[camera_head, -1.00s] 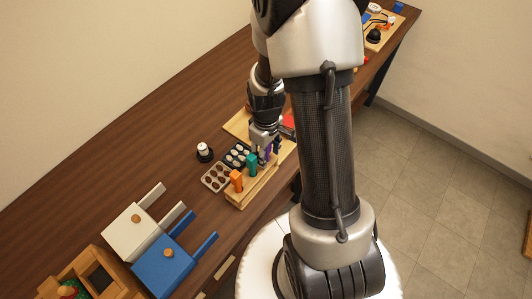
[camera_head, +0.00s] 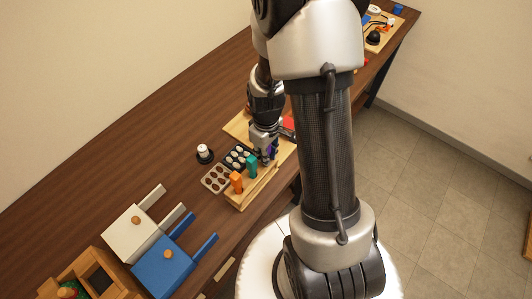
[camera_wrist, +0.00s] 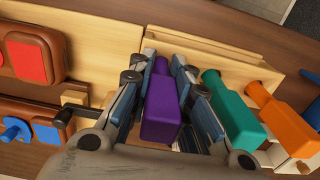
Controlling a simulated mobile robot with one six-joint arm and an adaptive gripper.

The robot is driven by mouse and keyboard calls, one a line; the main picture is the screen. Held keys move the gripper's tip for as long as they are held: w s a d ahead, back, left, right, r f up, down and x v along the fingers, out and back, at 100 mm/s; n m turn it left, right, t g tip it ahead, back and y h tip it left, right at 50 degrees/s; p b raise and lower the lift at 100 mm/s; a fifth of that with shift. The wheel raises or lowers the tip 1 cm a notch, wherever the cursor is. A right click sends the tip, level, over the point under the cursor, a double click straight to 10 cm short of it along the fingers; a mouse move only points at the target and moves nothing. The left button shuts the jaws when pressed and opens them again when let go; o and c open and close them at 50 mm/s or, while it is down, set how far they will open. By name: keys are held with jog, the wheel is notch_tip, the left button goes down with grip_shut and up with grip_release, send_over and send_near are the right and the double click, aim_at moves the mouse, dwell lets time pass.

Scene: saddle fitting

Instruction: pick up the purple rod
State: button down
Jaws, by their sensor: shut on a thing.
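The purple rod (camera_wrist: 161,108) is between the two fingers of my gripper (camera_wrist: 170,75) in the wrist view, with a finger against each side. My gripper is shut on it. In the head view my gripper (camera_head: 266,150) is over the far end of the wooden rack (camera_head: 252,193), and only a small bit of the purple rod (camera_head: 269,149) shows. The wrist view does not clearly show whether the rod's lower end is still in the rack.
A teal rod (camera_wrist: 233,113) and an orange rod (camera_wrist: 283,121) stand beside the purple one. Egg-shaped pieces sit in a dark tray (camera_head: 237,155) near a tan tray (camera_head: 215,178). White (camera_head: 131,232) and blue (camera_head: 163,265) boxes lie nearer, left.

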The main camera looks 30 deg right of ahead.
jog(key=shift+r, duration=0.1)
notch_tip(320, 180, up, 20)
jog(key=p, duration=0.5)
